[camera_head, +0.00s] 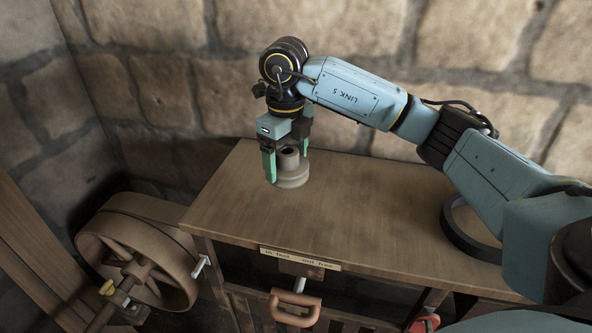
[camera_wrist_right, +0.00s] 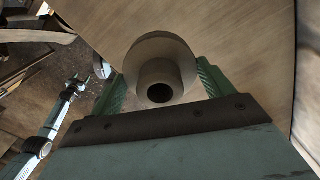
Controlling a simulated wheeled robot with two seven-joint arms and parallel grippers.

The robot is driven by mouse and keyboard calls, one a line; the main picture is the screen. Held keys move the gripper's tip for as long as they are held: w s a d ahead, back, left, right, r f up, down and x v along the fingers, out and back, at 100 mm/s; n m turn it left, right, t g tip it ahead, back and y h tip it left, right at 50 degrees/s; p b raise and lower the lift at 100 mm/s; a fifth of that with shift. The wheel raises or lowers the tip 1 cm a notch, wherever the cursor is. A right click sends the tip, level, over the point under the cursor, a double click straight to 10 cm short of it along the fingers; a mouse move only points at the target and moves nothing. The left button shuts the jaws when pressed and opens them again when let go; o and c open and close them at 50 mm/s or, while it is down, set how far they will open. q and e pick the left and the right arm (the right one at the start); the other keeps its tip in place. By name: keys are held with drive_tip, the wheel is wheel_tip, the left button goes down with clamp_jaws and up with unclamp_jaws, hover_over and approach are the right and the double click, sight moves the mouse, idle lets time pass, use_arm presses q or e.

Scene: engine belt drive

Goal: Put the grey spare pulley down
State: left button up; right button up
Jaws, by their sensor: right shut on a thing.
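The grey spare pulley (camera_head: 292,176) is at the back left part of the wooden bench top, upright, with its hollow hub pointing up. My right gripper (camera_head: 287,165) comes down from above and is shut on its hub, one green finger on each side. In the right wrist view the pulley (camera_wrist_right: 158,52) shows its round flange and open bore between the green fingers of the gripper (camera_wrist_right: 160,85). Whether the flange touches the bench top or hangs just above it, I cannot tell.
The wooden bench (camera_head: 350,215) has wide free room right of the pulley. A dark ring-shaped belt (camera_head: 452,235) lies at its right end. A large belt wheel (camera_head: 135,255) stands left of the bench. A labelled strip (camera_head: 300,259) sits on the front edge. A stone wall closes the back.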

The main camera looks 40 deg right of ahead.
sight(289, 175)
drive_tip(key=f, duration=0.3)
drive_tip(key=shift+s+f, duration=0.25)
drive_tip(key=shift+f, duration=0.15)
drive_tip(key=shift+f+p, duration=0.3)
drive_tip(key=shift+f, duration=1.95)
drive_tip(key=shift+w+f, duration=0.1)
use_arm(q)
drive_tip(key=shift+s+r, duration=0.6)
drive_tip(key=shift+s, duration=0.25)
use_arm(e)
drive_tip(key=shift+f, duration=0.15)
drive_tip(key=o, duration=1.8)
drive_tip(key=shift+f, duration=0.1)
use_arm(q)
drive_tip(key=shift+s+f, duration=0.15)
drive_tip(key=shift+s, duration=0.2)
use_arm(e)
drive_tip(key=shift+o, duration=1)
